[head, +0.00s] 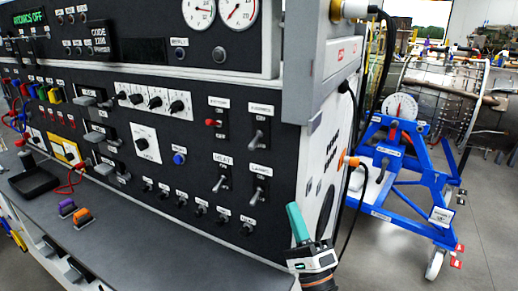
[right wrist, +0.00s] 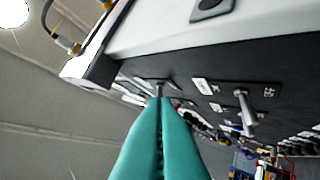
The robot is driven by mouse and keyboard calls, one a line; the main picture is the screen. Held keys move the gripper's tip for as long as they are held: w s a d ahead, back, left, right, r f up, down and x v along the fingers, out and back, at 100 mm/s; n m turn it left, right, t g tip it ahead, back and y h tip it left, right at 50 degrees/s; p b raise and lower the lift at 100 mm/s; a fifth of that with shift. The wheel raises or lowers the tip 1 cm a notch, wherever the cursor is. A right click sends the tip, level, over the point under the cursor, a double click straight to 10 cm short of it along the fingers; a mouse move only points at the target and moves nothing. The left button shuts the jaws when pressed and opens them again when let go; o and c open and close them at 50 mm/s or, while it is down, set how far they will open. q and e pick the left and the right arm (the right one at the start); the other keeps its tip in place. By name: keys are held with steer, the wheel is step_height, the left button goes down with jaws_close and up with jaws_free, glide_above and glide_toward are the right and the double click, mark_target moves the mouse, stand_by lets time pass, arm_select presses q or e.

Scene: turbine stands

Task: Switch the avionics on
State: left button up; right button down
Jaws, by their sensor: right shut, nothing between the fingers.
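The black panel (head: 150,130) carries several toggle switches at its right end. The upper right toggle (head: 259,137) has a label too small to read surely. A lower right toggle (head: 258,190) and a lower left toggle (head: 222,182) sit below it. A green display (head: 28,19) reads AVIONICS OFF. My right gripper (head: 293,207) has teal fingers, shut and empty, near the panel's right edge. In the right wrist view the fingertips (right wrist: 160,101) appear close to one toggle (right wrist: 158,86); contact is unclear. Another toggle (right wrist: 245,110) stands apart to the right. My left gripper is out of view.
A grey ledge (head: 150,235) runs below the panel, with a black tray (head: 34,182) and purple and orange connectors. A grey box (head: 322,60) and dark cables hang at the panel's right corner. A blue stand (head: 400,180) with a turbine is on the right.

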steer(key=p, duration=0.3)
glide_toward(255, 142)
steer(key=w+d+r, duration=0.1)
steer(key=w+d, duration=0.1)
steer(key=w, duration=0.2)
steer(key=a, duration=0.1)
steer(key=a+r+p, duration=0.1)
steer(key=a+r, duration=0.1)
steer(key=shift+w+a+h+p, duration=0.1)
steer(key=shift+w+h+p, duration=0.2)
steer(key=shift+w+p, duration=0.1)
